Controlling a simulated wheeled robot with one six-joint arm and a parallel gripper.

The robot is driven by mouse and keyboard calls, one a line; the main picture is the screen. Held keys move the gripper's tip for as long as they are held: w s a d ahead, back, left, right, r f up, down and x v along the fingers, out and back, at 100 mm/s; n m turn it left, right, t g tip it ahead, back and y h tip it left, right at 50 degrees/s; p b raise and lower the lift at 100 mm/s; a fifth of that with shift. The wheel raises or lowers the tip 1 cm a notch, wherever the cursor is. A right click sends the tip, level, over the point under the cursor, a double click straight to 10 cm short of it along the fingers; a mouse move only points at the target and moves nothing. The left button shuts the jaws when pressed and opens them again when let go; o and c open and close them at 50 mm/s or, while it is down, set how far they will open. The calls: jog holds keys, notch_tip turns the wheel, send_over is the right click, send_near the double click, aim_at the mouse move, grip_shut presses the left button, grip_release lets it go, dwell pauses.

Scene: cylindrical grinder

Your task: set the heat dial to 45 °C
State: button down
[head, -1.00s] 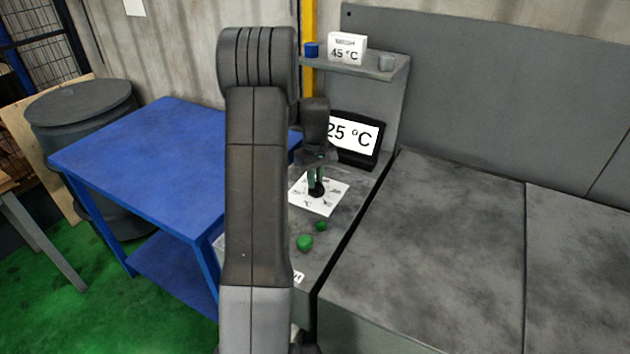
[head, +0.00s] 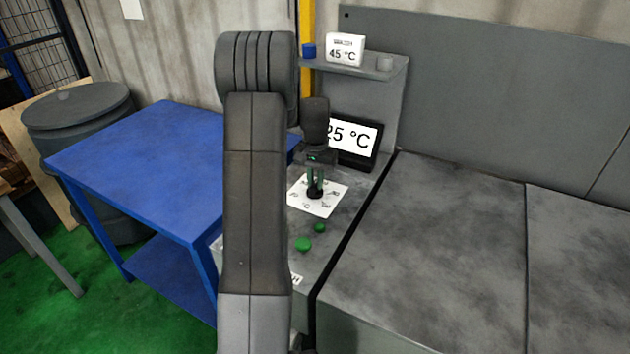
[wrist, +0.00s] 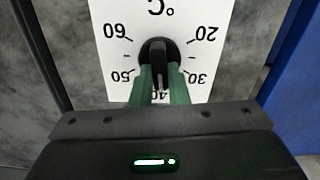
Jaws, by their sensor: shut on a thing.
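The heat dial is a black knob (wrist: 158,52) on a white scale plate (head: 327,206), printed with 20, 30, 40, 50, 60 and °C. My gripper (head: 315,186) reaches down onto it from above, and its two green fingers (wrist: 160,75) are shut on the knob's raised bar in the wrist view. The bar lies roughly along the line toward the 40; the fingers partly cover that mark, so the exact setting is unclear. The black-framed display (head: 352,138) behind appears to read 25 °C, its first digit partly hidden by my arm. A white card (head: 345,50) on the shelf reads 45 °C.
Two green buttons (head: 303,244) sit on the panel in front of the dial. A shelf (head: 366,68) with a blue knob (head: 309,50) and a grey one is above the display. A blue table (head: 140,160) stands left; the grey machine top (head: 440,230) is right.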

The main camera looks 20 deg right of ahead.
jog(key=m, duration=0.3)
jog(key=shift+d+m, duration=0.1)
jog(key=shift+m, duration=0.3)
jog(key=shift+s+r+m, duration=0.1)
jog(key=shift+m, duration=1.6)
jog(key=c, duration=1.4)
grip_release()
notch_tip(320, 180, up, 14)
jog(key=b, duration=0.1)
jog(key=shift+f, duration=0.25)
